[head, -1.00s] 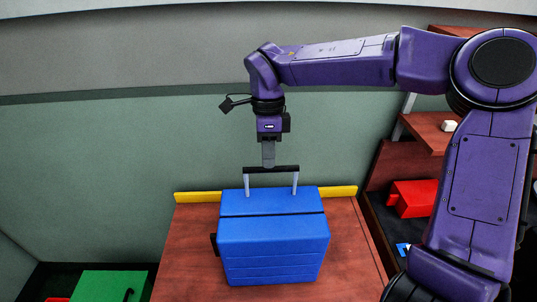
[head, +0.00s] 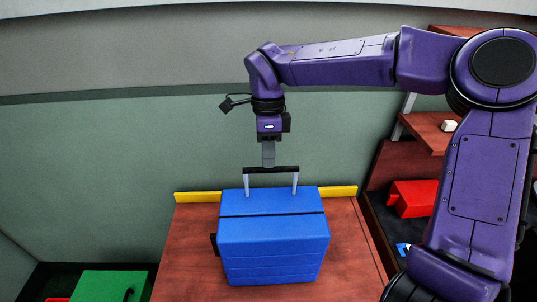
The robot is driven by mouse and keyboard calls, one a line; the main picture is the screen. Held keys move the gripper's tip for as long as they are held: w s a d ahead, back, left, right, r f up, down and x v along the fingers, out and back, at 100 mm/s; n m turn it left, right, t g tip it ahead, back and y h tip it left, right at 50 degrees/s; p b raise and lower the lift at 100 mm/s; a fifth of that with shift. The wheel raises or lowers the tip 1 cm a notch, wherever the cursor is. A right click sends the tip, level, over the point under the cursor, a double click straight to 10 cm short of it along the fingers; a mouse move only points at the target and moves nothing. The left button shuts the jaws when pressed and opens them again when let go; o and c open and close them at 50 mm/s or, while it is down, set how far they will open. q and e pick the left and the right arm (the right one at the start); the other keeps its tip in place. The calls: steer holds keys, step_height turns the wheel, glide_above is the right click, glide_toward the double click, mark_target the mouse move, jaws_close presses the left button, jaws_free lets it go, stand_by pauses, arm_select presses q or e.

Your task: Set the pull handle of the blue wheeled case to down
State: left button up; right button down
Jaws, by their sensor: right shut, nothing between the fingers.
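The blue wheeled case (head: 272,248) stands on the reddish-brown table. Its pull handle, a black grip bar (head: 284,169) on two light grey rods, stands up out of the case's top toward the back. My right gripper (head: 268,164) points straight down just over the bar, left of its middle. It is shut with nothing in it, and its tips touch or nearly touch the bar; I cannot tell which. My left gripper is out of view.
A yellow strip (head: 198,197) runs along the table's (head: 185,255) back edge, in front of the wall. A red case (head: 413,198) and a small white object (head: 449,126) are on the right. A green case (head: 110,286) is at lower left. The table is clear on both sides.

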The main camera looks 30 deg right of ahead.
steer(key=c, duration=1.1)
jaws_free()
step_height(320, 180, up, 10)
steer(key=w+d, duration=0.1)
steer(key=shift+w+r, duration=0.2)
steer(key=shift+w, duration=0.15)
